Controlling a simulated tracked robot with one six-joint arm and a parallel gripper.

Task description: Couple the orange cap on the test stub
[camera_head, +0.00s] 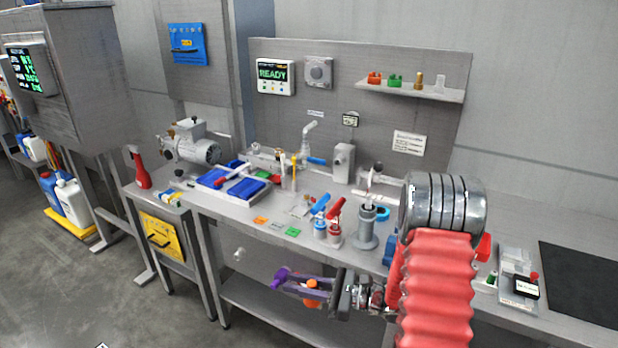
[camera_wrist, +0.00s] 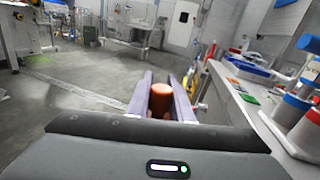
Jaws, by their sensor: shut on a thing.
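My gripper (camera_head: 298,286) has purple fingers and hangs in front of the bench, below its top edge. It is shut on the orange cap (camera_head: 312,287). In the wrist view the cap (camera_wrist: 160,97) shows as an orange-brown cylinder between the two fingers (camera_wrist: 160,100). The fingers hide part of it. A grey upright fitting with a wide base (camera_head: 367,228) stands on the bench, above and to the right of my gripper in the head view; it may be the test stub, but I cannot tell for sure. The cap is apart from it.
Red-topped and blue-topped bottles (camera_head: 334,230) stand close left of the grey fitting. Blue trays (camera_head: 234,184) and small coloured cards (camera_head: 293,232) lie further left. A shelf (camera_head: 412,89) holds small coloured fittings. Open floor (camera_wrist: 85,110) lies in front of the bench.

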